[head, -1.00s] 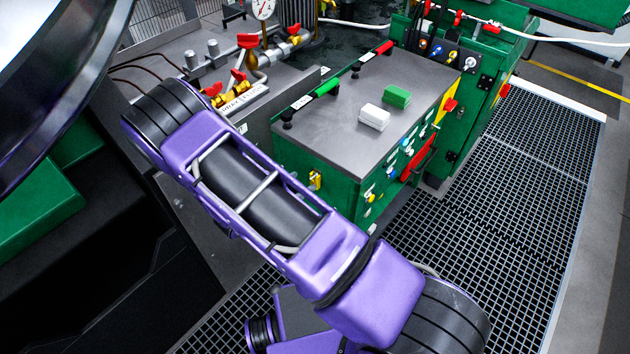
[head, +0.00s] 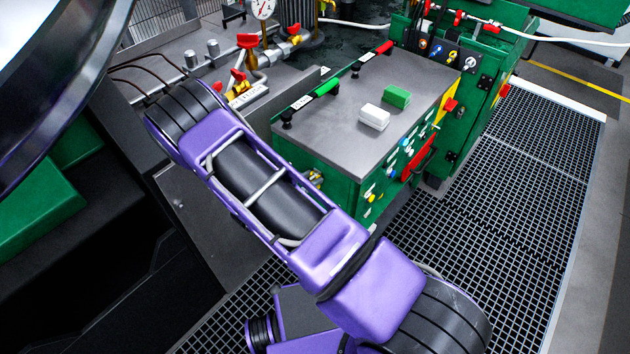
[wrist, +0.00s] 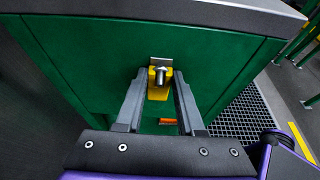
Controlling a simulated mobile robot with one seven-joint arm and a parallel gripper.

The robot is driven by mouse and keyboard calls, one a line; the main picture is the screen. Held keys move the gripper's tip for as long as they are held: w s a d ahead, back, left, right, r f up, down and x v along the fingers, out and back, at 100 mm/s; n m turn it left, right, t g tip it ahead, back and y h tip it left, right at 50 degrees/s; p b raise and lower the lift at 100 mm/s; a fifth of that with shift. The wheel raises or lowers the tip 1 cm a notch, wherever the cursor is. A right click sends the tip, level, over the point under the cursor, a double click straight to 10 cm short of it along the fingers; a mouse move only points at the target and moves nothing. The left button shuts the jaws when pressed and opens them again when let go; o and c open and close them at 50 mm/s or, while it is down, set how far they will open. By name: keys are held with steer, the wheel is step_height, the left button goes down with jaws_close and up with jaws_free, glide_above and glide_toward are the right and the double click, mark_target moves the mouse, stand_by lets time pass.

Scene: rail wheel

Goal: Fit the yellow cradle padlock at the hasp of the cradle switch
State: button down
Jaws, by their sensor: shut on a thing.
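In the wrist view my gripper (wrist: 159,82) faces the green side of a cabinet, with a finger on each side of the yellow padlock (wrist: 158,93). The gripper is shut on it. A round metal part (wrist: 161,75) and a small grey plate (wrist: 161,61) show at the top of the padlock, by the cabinet face. I cannot tell whether the shackle passes through the hasp. My gripper is hidden there.
The green cabinet (head: 315,158) has a grey top with a white block (head: 374,117) and a green block (head: 397,97) on it. A small orange strip (wrist: 167,121) lies below the padlock. Pipes with red valves (head: 248,41) stand behind. Grating floor (head: 520,190) is clear at right.

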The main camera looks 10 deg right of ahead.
stand_by(0.3)
steer(key=shift+a+r, duration=0.1)
steer(key=shift+r, duration=0.8)
steer(key=s+a, duration=1)
steer(key=a, duration=0.4)
steer(key=shift+s+a+f, duration=0.15)
steer(key=shift+s+a, duration=0.05)
steer(key=shift+s, duration=0.1)
steer(key=c, duration=1.1)
jaws_free()
jaws_close()
steer(key=shift+w, duration=0.1)
